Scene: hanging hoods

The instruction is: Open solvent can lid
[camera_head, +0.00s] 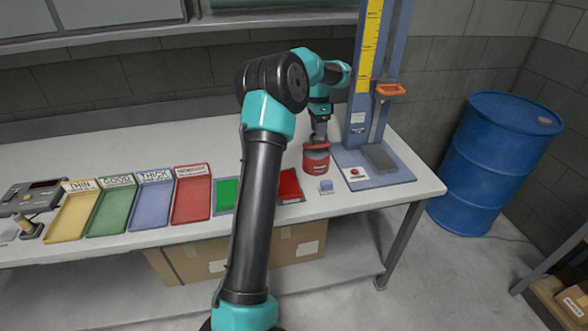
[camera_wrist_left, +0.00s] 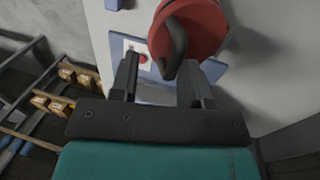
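The red solvent can (camera_head: 316,163) stands on the workbench, just left of the blue stand's base. My left gripper (camera_head: 319,136) points down at the top of the can. In the left wrist view the red can (camera_wrist_left: 193,25) is at the top, with a dark curved handle (camera_wrist_left: 173,45) on it. The fingers of my left gripper (camera_wrist_left: 158,80) are spread apart. The handle appears between them, nearer the right finger, and I cannot tell whether they touch. My own arm hides part of the bench in the head view. My right gripper is not in view.
A blue stand (camera_head: 352,172) with a yellow scale and an orange part rises right of the can. A small blue block (camera_head: 326,186) lies in front. Labelled trays, including a red one (camera_head: 192,195), line the left. A blue drum (camera_head: 490,160) stands beyond the bench's right edge.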

